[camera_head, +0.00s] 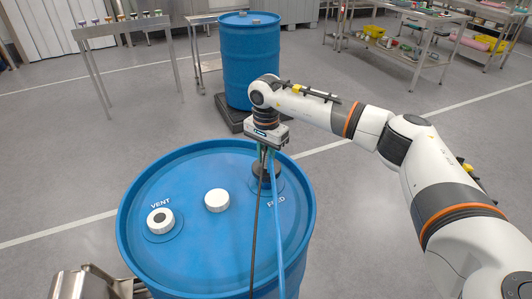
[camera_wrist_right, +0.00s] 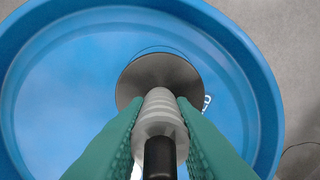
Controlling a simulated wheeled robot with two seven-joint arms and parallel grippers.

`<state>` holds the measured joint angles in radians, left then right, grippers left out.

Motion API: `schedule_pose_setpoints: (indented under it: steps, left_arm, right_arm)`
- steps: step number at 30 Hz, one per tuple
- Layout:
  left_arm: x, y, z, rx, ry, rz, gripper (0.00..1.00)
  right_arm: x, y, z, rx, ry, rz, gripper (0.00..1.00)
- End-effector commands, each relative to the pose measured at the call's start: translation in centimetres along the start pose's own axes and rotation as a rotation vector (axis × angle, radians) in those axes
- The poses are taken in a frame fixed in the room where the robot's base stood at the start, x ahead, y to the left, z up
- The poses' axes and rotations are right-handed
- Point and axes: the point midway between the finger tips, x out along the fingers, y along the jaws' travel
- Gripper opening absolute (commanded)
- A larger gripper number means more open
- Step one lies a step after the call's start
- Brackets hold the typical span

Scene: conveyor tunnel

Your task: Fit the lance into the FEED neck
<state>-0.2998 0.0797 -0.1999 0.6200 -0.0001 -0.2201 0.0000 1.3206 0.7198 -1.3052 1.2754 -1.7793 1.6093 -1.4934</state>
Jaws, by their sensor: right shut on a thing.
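A blue drum (camera_head: 180,262) stands in front of me with its VENT (camera_head: 160,221) and FEED (camera_head: 276,200) labels on the lid. My right gripper (camera_head: 266,150) is above the FEED side of the lid, pointing down. In the right wrist view its green fingers (camera_wrist_right: 160,135) are shut on the lance's grey ribbed top (camera_wrist_right: 160,112). The lance's dark round collar (camera_wrist_right: 150,72) lies below the fingers, over the FEED area; it also shows in the head view (camera_head: 265,172). The neck itself is hidden under it, so I cannot tell how far the lance is in. My left gripper is not in view.
A white cap (camera_head: 217,200) sits mid-lid. A dark hose (camera_head: 255,235) and a blue hose (camera_head: 277,235) hang across the drum's front. A second blue drum (camera_head: 250,65) stands behind on a dark base. Metal equipment (camera_head: 80,284) is at the lower left.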

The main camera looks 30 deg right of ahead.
Motion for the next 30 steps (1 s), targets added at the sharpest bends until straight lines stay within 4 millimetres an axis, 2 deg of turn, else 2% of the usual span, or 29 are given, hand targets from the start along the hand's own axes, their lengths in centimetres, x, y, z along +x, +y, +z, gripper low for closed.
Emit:
schedule_pose_setpoints:
  steps: [7,13,14,18,26,30]
  left_arm:
    - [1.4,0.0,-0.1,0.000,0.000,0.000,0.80]
    - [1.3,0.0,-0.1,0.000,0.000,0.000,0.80]
    - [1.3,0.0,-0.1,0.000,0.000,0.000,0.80]
    - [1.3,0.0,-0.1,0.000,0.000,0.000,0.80]
    - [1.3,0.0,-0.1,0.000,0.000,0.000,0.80]
    - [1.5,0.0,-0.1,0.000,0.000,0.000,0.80]
  right_arm:
    - [2.0,0.0,0.0,0.000,0.000,0.001,0.00]
    - [2.0,0.0,0.0,0.000,0.000,0.001,0.00]
    - [2.0,0.0,0.0,0.000,0.000,0.001,0.23]
    - [2.0,0.0,0.0,0.000,0.000,0.001,0.46]
    - [2.0,0.0,0.0,0.000,0.000,-0.001,0.47]
    - [1.2,0.1,0.0,0.000,0.000,0.002,0.47]
